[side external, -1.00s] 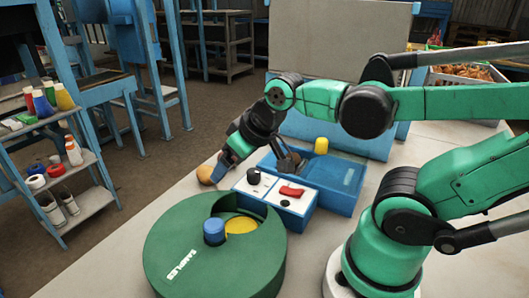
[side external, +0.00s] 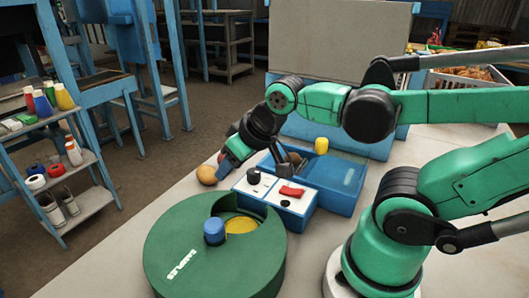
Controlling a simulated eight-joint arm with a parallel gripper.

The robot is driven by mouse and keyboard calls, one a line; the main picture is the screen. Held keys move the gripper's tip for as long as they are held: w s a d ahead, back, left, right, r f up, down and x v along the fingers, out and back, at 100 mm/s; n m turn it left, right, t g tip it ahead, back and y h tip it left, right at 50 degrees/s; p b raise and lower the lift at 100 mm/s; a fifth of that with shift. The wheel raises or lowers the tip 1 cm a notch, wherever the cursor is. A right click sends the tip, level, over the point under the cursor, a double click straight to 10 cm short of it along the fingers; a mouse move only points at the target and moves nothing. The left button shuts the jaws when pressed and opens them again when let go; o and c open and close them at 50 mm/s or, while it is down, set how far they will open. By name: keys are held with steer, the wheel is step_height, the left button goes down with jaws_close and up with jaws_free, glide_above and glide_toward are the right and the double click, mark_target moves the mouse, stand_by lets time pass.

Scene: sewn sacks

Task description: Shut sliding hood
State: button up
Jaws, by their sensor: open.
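The green round drum (side external: 175,235) stands on the table at the front, with a curved opening in its top. A yellow surface (side external: 241,226) shows in the opening, and a blue knob (side external: 214,231) stands at its left edge. I cannot tell which part is the sliding hood. Behind the drum is a blue box with white tops (side external: 262,190), black knobs (side external: 253,175) and a red handle (side external: 292,191).
A blue tray (side external: 345,180) with a yellow cylinder (side external: 321,146) stands behind the white-topped box. A brown round item (side external: 206,175) lies left of my gripper. A shelf rack (side external: 62,165) stands at the left. Pale table (side external: 115,262) is bare left of the drum.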

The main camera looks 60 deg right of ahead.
steer(key=d+m, duration=0.2)
steer(key=d+r+m+g+h, duration=0.1)
steer(key=d+m, duration=0.1)
steer(key=d+m+g, duration=0.1)
steer(key=d+m, duration=0.1)
steer(key=shift+s+r+m+h, duration=0.25)
steer(key=shift+m+h, duration=0.05)
steer(key=shift+h, duration=0.1)
jaws_close()
step_height(320, 180, up, 5)
steer(key=m+g, duration=0.8)
steer(key=m, duration=1.5)
glide_above(336, 152)
steer(key=x, duration=0.9)
steer(key=shift+w+a+f, duration=0.1)
steer(key=shift+w+a, duration=0.2)
steer(key=shift+w, duration=0.25)
steer(key=shift+w+a, duration=0.3)
steer(key=shift+w, duration=0.25)
steer(key=shift+w+a, duration=0.35)
steer(key=shift+w, duration=0.35)
steer(key=w, duration=1.1)
steer(key=shift+w, duration=0.4)
